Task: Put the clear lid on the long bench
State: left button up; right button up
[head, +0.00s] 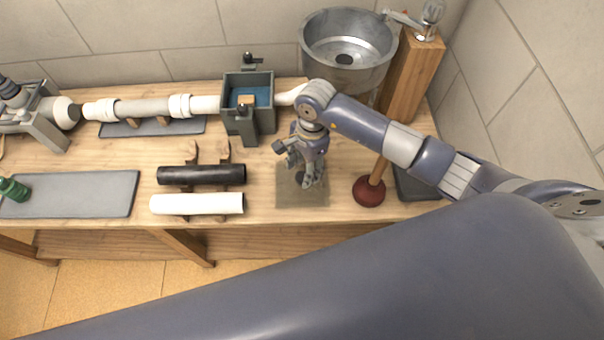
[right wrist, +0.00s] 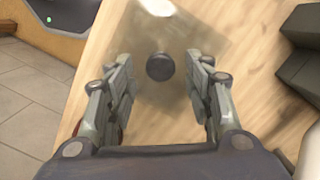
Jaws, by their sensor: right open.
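The clear lid (head: 290,197) is a see-through, brownish square plate with a round dark knob (right wrist: 160,66). It appears to lie flat on the long wooden bench (head: 262,214), near its front edge. My right gripper (head: 303,172) is over the lid, pointing down, with its fingers apart. In the right wrist view the lid (right wrist: 195,35) lies beyond the open fingers, and the knob shows in the gap between them. I cannot tell the exact height of the fingertips over the knob. My left gripper is not in view.
A plunger (head: 369,190) stands just right of the lid. A black pipe (head: 200,175) and a white pipe (head: 195,204) lie to its left. Behind are an open grey box (head: 240,122) with blue inside and a metal basin (head: 347,50). A grey mat (head: 85,195) lies at left.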

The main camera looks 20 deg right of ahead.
notch_tip(320, 180, up, 8)
jog(key=d+b, duration=0.1)
jog(key=shift+w, duration=0.15)
jog(key=shift+a, duration=0.1)
dwell(0.4)
